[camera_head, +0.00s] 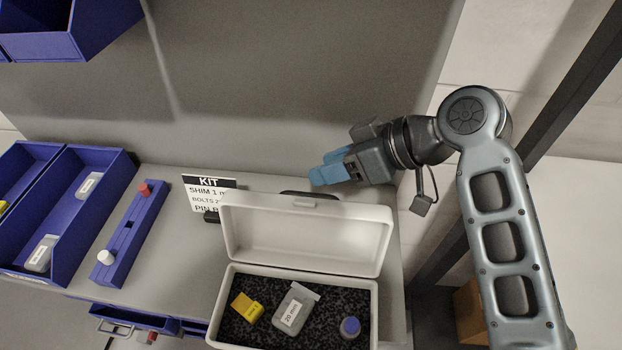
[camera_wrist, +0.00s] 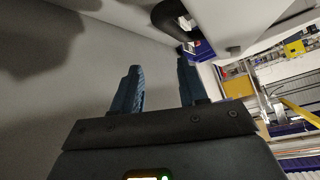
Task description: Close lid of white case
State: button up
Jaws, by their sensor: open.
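The white case (camera_head: 228,278) stands on the grey bench with its lid (camera_head: 310,236) raised and leaning back. Inside, on dark foam, lie a yellow piece (camera_head: 247,308), a grey labelled container (camera_head: 294,309) and a blue-capped round item (camera_head: 350,327). My gripper (camera_head: 318,178) is behind the raised lid, near its upper right, pointing left. In the wrist view its two blue fingers (camera_wrist: 160,88) are apart with nothing between them. A white surface, apparently the lid (camera_wrist: 235,22), shows at the upper right there.
A KIT sign (camera_head: 207,192) stands left of the lid. Blue bins (camera_head: 70,218) and a blue holder with red and white knobs (camera_head: 128,232) are farther left. The grey back panel (camera_head: 290,80) rises behind my gripper. Bare bench (camera_head: 180,260) lies between the holder and the case.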

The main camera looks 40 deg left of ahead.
aim_at(306, 224)
jog(key=shift+s+a+f+n+g+h+p, duration=0.2)
jog(key=shift+s+f+n+h, duration=0.3)
jog(key=shift+n+h, duration=0.55)
jog(key=shift+s+a+f+n+g+h+p, duration=0.25)
jog(key=shift+f+n+h, duration=0.35)
jog(key=shift+h, duration=0.75)
jog(key=shift+s+a+f+n+g+h, duration=0.1)
jog(key=shift+s+f+n+g+h, duration=0.3)
jog(key=shift+n+h, duration=0.65)
jog(key=shift+s, duration=0.15)
grip_shut()
